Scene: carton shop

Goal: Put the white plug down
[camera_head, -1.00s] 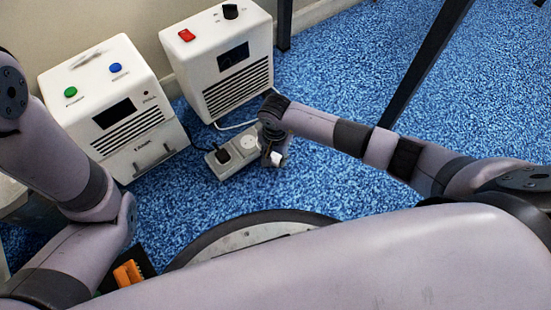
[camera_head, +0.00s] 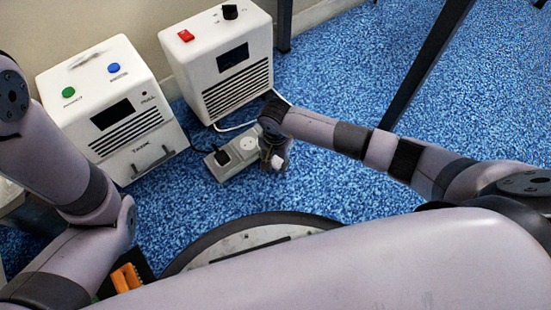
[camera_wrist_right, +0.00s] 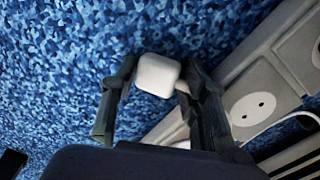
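The white plug (camera_wrist_right: 157,75) shows in the right wrist view between the fingertips of my right gripper (camera_wrist_right: 160,78), with its sides against or very close to both fingers. The gripper looks shut on it, over blue carpet; whether the plug touches the carpet I cannot tell. In the head view my right gripper (camera_head: 276,160) points down just right of the grey power strip (camera_head: 225,167) and hides most of the plug. My left arm is at the left of the head view; its gripper is not seen.
The strip holds a black plug (camera_head: 221,157) and shows an empty round socket (camera_head: 248,144); it also lies at the right of the wrist view (camera_wrist_right: 230,75). Two white appliances stand behind, one with buttons (camera_head: 85,140), one with a red switch (camera_head: 200,75). Carpet right of the strip is clear.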

